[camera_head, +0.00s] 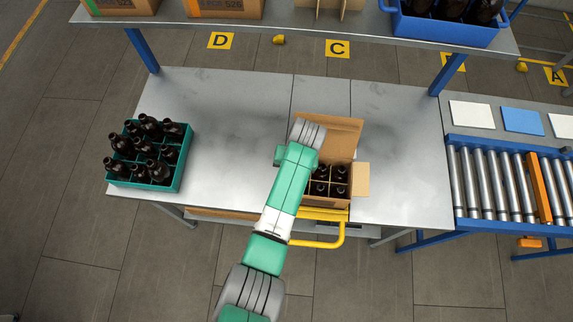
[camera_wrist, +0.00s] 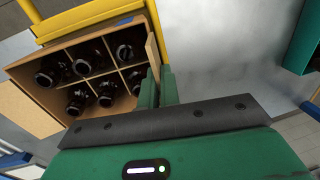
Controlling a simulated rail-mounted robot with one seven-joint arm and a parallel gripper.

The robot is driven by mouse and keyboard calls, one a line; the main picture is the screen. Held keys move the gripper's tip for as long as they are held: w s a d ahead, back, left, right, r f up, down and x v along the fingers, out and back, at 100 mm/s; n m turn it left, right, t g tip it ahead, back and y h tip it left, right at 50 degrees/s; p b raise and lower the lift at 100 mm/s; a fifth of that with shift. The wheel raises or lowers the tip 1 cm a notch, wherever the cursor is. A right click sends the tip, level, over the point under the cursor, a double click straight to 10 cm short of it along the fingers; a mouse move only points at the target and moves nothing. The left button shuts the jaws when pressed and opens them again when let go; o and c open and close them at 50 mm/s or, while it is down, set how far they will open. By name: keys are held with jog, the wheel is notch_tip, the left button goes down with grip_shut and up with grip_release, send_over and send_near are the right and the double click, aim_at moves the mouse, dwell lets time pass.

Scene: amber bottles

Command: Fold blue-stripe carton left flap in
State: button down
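The open carton (camera_head: 338,203) stands on the table with dark bottles in its divided cells; the wrist view shows it (camera_wrist: 65,52) from above, turned round. Its left flap (camera_wrist: 153,57) stands roughly upright along the carton's right side in the wrist view. My gripper (camera_wrist: 158,88) is at that flap, with its green fingers close together and appearing shut. The fingertips overlap the flap's near end; I cannot tell whether they touch it. The right flap (camera_head: 362,180) lies folded outward, and the back flap (camera_head: 335,130) is open. My arm hides the carton's left side in the head view.
A teal crate (camera_head: 150,183) of bottles stands at the table's left. A yellow handle (camera_head: 330,240) is at the front edge by the carton. A roller conveyor (camera_head: 500,185) is at right, and a shelf (camera_head: 300,30) is behind. The table (camera_head: 225,110) left of the carton is clear.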

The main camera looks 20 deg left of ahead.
jog(key=d+y+b, duration=0.1)
jog(key=y+b, duration=0.1)
jog(key=f+g+y+b, duration=0.1)
jog(key=y+b, duration=0.2)
jog(key=w+d+f+g+y+b, duration=0.1)
jog(key=y+b, duration=0.2)
jog(key=shift+d+f, duration=0.1)
jog(key=shift+d, duration=0.25)
jog(key=shift+d+g+y+b, duration=0.1)
jog(key=shift+g+y+b, duration=0.2)
jog(key=shift+y+b, duration=0.7)
jog(key=shift+b, duration=0.4)
jog(key=c, duration=1.6)
grip_release()
jog(key=shift+d, duration=0.1)
